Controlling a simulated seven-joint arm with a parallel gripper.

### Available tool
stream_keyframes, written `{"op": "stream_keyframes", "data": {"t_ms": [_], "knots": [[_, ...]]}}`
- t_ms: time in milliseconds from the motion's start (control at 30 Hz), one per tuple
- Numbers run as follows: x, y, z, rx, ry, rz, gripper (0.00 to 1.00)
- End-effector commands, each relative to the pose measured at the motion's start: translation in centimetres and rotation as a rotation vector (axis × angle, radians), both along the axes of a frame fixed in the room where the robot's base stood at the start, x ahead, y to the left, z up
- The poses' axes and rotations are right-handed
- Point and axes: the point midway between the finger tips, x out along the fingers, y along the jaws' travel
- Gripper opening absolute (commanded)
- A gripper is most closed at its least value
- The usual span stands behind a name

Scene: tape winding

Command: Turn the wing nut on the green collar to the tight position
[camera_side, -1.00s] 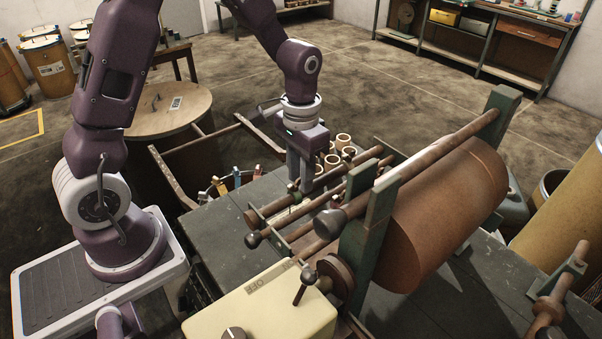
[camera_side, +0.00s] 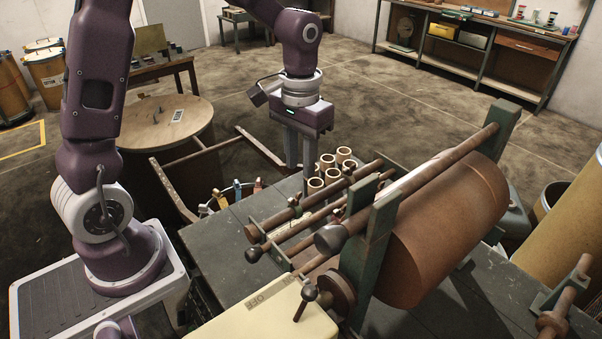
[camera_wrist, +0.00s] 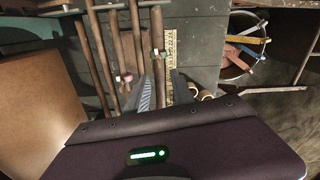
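The green collar (camera_side: 297,211) sits on the nearest rod of the winding frame, below and just beside my gripper (camera_side: 301,184) in the side view. In the wrist view the green collar (camera_wrist: 155,52) shows as a small patch on the rod beyond the fingers. Its wing nut is too small to make out, so I cannot tell its angle. My gripper (camera_wrist: 163,88) points down with its two fingers apart and nothing between them. It hangs close to the rod; I cannot tell whether it touches anything.
A large brown roll (camera_side: 450,220) and its green posts fill the right of the frame. Several short cardboard tubes (camera_side: 330,165) stand just behind the gripper. A pale yellow switch box (camera_side: 265,315) is in front. A printed scale strip (camera_wrist: 170,60) lies beside the rod.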

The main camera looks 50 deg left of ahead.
Motion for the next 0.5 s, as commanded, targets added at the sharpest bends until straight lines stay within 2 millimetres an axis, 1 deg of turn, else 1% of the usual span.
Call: {"op": "stream_keyframes", "data": {"t_ms": [67, 200, 300, 400, 500], "knots": [[-0.1, 0.0, -1.0, -0.001, 0.005, 0.003, 0.29], [-0.1, 0.0, -3.9, 0.000, 0.007, 0.000, 0.29], [-0.1, 0.0, -5.6, -0.001, 0.005, 0.000, 0.29], [-0.1, 0.0, -6.6, -0.001, 0.003, 0.000, 0.29], [0.0, 0.0, -6.9, 0.000, 0.000, 0.000, 0.29]]}}
